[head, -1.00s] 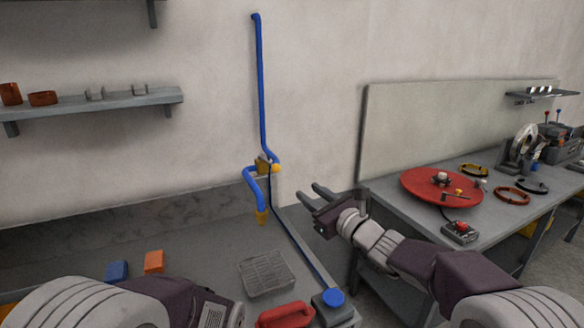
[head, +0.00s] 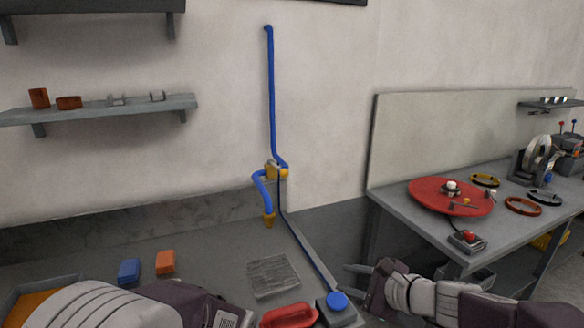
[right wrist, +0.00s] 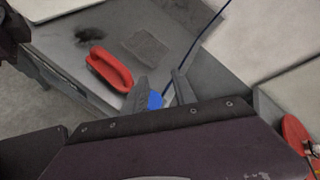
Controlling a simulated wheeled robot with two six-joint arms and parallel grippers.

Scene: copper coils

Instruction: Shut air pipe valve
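The blue air pipe (head: 272,95) runs down the back wall to a yellow valve fitting (head: 273,171) with a rounded yellow knob on its right. Below the valve, a blue hose ends in a yellow nozzle (head: 268,220). My right gripper (head: 357,281) is in the gap between the two benches, right of and below the valve, apart from it. Its two fingers also show in the right wrist view (right wrist: 160,92), spread with nothing held between them; the blue button lies beyond them. My left arm enters at the lower left; its fingers are out of frame.
A blue button on a grey box (head: 337,301), a red handled tool (head: 289,315) and a grey mesh pad (head: 273,276) lie on the left bench. Blue (head: 129,271) and orange blocks (head: 165,262) lie further left. The right bench holds a red turntable (head: 450,197).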

